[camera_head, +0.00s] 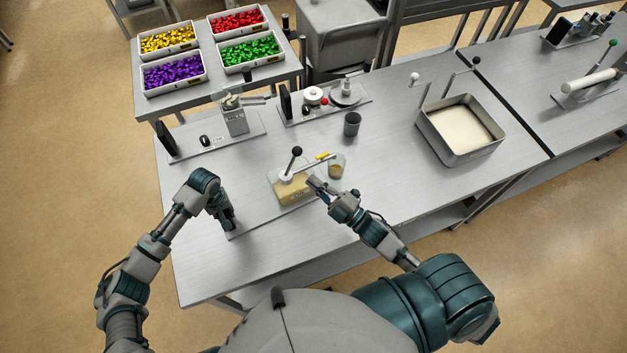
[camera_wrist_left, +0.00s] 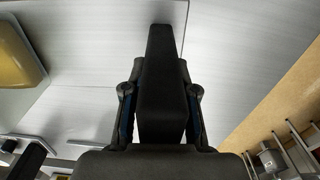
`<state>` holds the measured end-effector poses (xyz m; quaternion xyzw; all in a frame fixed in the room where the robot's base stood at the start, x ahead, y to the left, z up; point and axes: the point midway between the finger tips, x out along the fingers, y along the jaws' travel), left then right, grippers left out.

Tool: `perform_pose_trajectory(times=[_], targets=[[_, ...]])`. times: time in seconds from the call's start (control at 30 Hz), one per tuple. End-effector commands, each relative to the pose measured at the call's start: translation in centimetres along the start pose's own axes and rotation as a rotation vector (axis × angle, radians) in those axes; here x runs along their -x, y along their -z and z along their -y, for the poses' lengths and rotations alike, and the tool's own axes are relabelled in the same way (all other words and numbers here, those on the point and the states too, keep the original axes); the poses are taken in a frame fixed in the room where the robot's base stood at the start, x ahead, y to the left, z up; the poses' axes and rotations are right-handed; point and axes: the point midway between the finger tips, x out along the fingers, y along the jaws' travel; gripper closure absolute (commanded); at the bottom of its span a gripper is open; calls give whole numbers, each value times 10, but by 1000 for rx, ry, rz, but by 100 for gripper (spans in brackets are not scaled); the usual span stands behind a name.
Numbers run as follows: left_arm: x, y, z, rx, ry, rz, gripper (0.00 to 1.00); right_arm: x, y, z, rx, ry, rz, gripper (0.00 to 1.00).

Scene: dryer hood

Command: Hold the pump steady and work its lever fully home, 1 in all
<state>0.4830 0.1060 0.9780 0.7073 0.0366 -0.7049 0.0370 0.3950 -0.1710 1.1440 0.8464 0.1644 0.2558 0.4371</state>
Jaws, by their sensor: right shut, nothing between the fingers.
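The pump (camera_head: 292,192) has a tan body and a white top, on a grey base plate on the bench. Its lever ends in a black ball knob (camera_head: 296,151) and stands nearly upright, leaning slightly right. A white arm runs right from the top. My left gripper (camera_head: 229,222) is at the plate's left end; in the left wrist view its fingers close around a dark upright block (camera_wrist_left: 160,85). The tan body (camera_wrist_left: 18,60) shows at upper left there. My right gripper (camera_head: 314,184) is shut and empty just right of the pump body, below the knob; contact cannot be told.
A clear beaker (camera_head: 337,166) with yellowish contents stands under the white arm's end. A dark cup (camera_head: 352,124) and two other stations (camera_head: 215,140) (camera_head: 325,100) are behind. A metal basin (camera_head: 460,130) is at right. The bench front right is clear.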

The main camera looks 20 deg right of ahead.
Motion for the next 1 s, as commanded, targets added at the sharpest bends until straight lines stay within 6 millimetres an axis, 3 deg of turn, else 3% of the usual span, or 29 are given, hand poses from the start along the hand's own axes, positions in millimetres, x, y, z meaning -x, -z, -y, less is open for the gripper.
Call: perform_pose_trajectory(times=[0.03, 0.1, 0.47, 1.0], targets=[[-7, -5, 1, -2, 5, 13, 61, 0, 0, 1, 0, 0, 0, 100], [-6, -5, 1, -2, 4, 12, 44, 0, 0, 1, 0, 0, 0, 100], [2, -3, 0, -2, 2, 4, 44, 1, 1, 0, 1, -1, -1, 100], [103, -2, -1, -2, 2, 7, 44, 1, 1, 0, 1, -1, -1, 100]])
